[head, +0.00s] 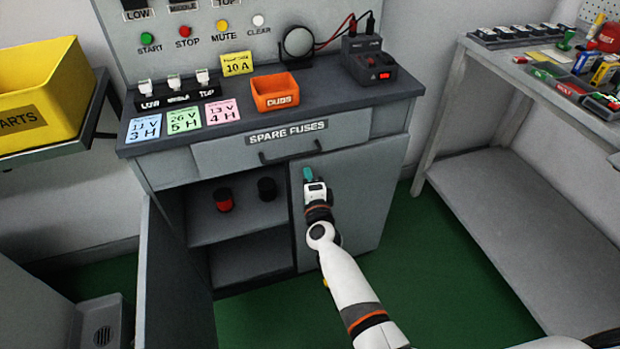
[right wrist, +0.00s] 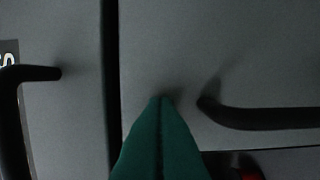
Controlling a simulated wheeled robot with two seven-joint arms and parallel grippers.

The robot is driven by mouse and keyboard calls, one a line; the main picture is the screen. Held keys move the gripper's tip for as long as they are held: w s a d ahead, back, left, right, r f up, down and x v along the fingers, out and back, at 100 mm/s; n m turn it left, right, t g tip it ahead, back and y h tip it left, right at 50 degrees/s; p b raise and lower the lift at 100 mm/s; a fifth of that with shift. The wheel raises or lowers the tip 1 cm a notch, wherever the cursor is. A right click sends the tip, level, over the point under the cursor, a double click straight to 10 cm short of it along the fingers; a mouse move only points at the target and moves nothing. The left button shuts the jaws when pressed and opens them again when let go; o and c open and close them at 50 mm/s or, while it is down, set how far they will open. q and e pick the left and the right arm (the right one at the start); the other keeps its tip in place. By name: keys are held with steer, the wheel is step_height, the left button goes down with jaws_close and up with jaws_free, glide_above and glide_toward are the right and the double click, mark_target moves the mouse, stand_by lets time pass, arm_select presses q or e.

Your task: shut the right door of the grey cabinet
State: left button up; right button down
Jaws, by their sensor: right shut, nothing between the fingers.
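The grey cabinet (head: 160,172) stands ahead under a dark worktop. Its right door (head: 365,195) covers the right half of the front and looks flush or nearly so; I cannot tell if a small gap is left. My right gripper (head: 308,174) is shut and empty, its teal fingertips at the upper left part of this door. In the right wrist view the fingertips (right wrist: 160,100) are at the door panel (right wrist: 215,50), touching or very near it, beside its dark handle (right wrist: 265,116). The left door (head: 172,280) stands wide open. My left gripper is not in view.
A drawer (head: 225,156) marked SPARE FUSES is above the doors. Red (head: 223,200) and black (head: 267,189) spools stand on the inner shelf. A workbench (head: 455,110) is at right, a yellow bin (head: 40,95) at left. Green floor is clear between cabinet and workbench.

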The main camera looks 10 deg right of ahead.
steer(key=shift+w+d+r, duration=0.15)
steer(key=shift+w+r, duration=0.2)
steer(key=shift+r, duration=0.4)
steer(key=shift+s+f, duration=0.15)
steer(key=shift+s, duration=0.05)
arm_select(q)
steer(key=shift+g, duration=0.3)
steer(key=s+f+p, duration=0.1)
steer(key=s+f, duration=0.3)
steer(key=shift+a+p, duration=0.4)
arm_select(e)
steer(key=s+f, duration=0.1)
steer(key=s, duration=1.1)
steer(key=shift+s+a, duration=0.2)
steer(key=shift+a, duration=0.2)
